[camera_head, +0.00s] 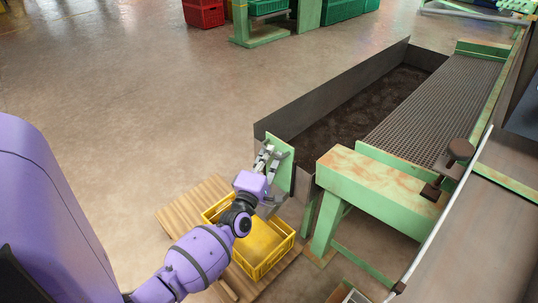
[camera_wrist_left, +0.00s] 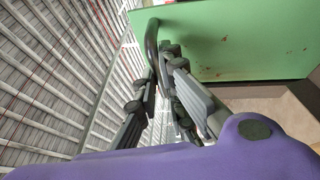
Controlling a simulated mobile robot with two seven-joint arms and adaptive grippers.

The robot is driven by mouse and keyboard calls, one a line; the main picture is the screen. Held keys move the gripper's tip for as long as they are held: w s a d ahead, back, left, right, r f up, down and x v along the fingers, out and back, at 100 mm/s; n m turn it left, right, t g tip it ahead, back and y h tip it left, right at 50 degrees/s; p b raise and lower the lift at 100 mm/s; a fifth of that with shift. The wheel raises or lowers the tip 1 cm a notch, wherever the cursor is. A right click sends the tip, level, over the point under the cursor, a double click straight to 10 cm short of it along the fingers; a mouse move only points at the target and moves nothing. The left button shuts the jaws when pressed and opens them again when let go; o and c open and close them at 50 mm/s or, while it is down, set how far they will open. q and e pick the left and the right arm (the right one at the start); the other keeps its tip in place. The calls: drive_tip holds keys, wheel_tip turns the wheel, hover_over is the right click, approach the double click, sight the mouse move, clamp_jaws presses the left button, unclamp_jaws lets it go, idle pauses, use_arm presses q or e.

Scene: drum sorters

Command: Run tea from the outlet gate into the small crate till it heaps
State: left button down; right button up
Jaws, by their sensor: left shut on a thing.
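The green outlet gate (camera_head: 284,163) is an upright plate at the near end of the long dark trough. I cannot tell whether it is raised. My left gripper (camera_head: 266,160) is shut on the gate's grey handle; in the left wrist view its fingers (camera_wrist_left: 165,78) are around the curved handle (camera_wrist_left: 152,40), beside the green plate (camera_wrist_left: 245,40). Dark tea (camera_head: 365,108) lies in the trough behind the gate. The small yellow crate (camera_head: 276,260) stands below the gate; its visible floor is bare yellow, and my left arm hides part of it. My right gripper is out of view.
The crate stands on a wooden pallet (camera_head: 182,212). A green frame (camera_head: 375,180) and a perforated dark bed (camera_head: 435,105) are right of the trough. Red (camera_head: 203,13) and green (camera_head: 343,9) crates stand at the back. The floor at left is clear.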

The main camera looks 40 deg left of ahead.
use_arm(q)
wheel_tip(320, 180, up, 4)
drive_tip(key=p, duration=0.3)
drive_tip(key=c, duration=1.8)
unclamp_jaws()
drive_tip(key=shift+f, duration=0.1)
drive_tip(key=shift+c, duration=0.2)
drive_tip(key=v, duration=1.2)
drive_tip(key=shift+s, duration=0.1)
